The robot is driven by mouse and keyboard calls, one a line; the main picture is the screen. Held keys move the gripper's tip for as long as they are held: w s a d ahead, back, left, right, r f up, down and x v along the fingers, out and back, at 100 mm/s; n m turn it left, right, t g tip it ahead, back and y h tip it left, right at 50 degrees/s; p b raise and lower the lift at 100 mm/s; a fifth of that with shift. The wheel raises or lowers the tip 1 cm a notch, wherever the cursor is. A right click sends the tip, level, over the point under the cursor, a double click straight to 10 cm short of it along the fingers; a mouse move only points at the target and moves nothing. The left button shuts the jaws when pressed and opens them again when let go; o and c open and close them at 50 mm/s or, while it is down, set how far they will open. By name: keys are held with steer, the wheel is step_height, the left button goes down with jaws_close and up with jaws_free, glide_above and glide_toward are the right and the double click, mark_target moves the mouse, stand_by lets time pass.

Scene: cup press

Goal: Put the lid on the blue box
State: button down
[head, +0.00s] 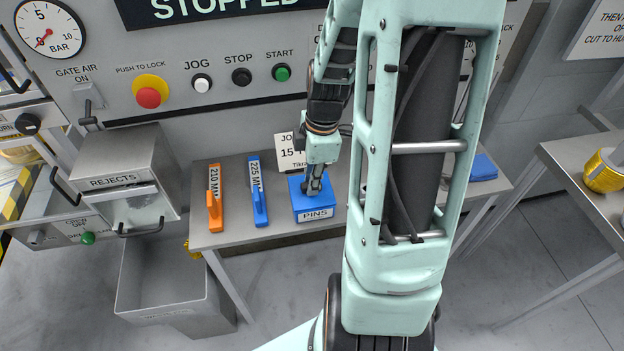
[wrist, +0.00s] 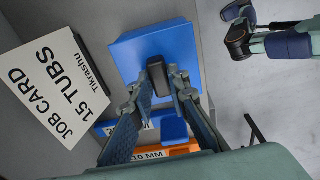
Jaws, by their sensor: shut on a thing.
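The blue box (head: 318,214), labelled PINS, stands on the bench below my gripper (head: 313,190). My gripper points down and is shut on the dark knob of the blue lid (wrist: 140,48). In the wrist view my gripper (wrist: 168,82) has its two fingers at the knob, with the lid's flat blue top around it. In the head view the lid is at the top of the box, lined up with it as far as shows. Whether it is fully seated or slightly above the rim cannot be told. The box's inside is hidden.
An orange tool (head: 214,198) and a blue-handled tool (head: 258,195) lie left of the box. A job card (head: 290,150) stands behind it. Another blue object (head: 484,168) is at the bench's right end. A grey bin (head: 165,285) stands lower left.

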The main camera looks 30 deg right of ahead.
steer(key=shift+f, duration=0.25)
steer(key=c, duration=1.8)
jaws_free()
steer(key=shift+r, duration=0.1)
steer(key=shift+r+p, duration=2.75)
steer(key=shift+r, duration=0.75)
